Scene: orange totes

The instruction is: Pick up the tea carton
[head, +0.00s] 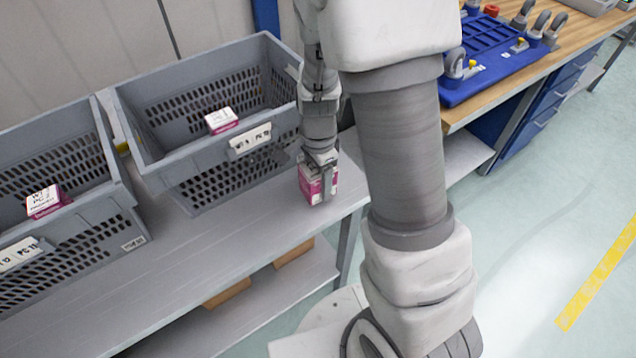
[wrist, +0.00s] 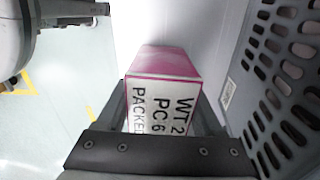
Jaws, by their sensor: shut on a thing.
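The tea carton (head: 313,187) is a small pink and white box near the right end of the grey bench, beside the grey crate. My gripper (head: 322,165) points down and is shut on the carton, with its fingers on either side of the top. In the wrist view the carton (wrist: 163,85) stands between the fingers of my gripper (wrist: 165,120), its white label with black print facing the camera. I cannot tell whether the carton's bottom touches the bench.
A grey crate (head: 190,170) with a pink and white carton (head: 221,120) stands left of my gripper. Another grey crate (head: 75,240) with a similar carton (head: 45,201) is further left. The grey bench (head: 225,245) is clear in front. A blue tray (head: 490,38) lies on a wooden worktop at right.

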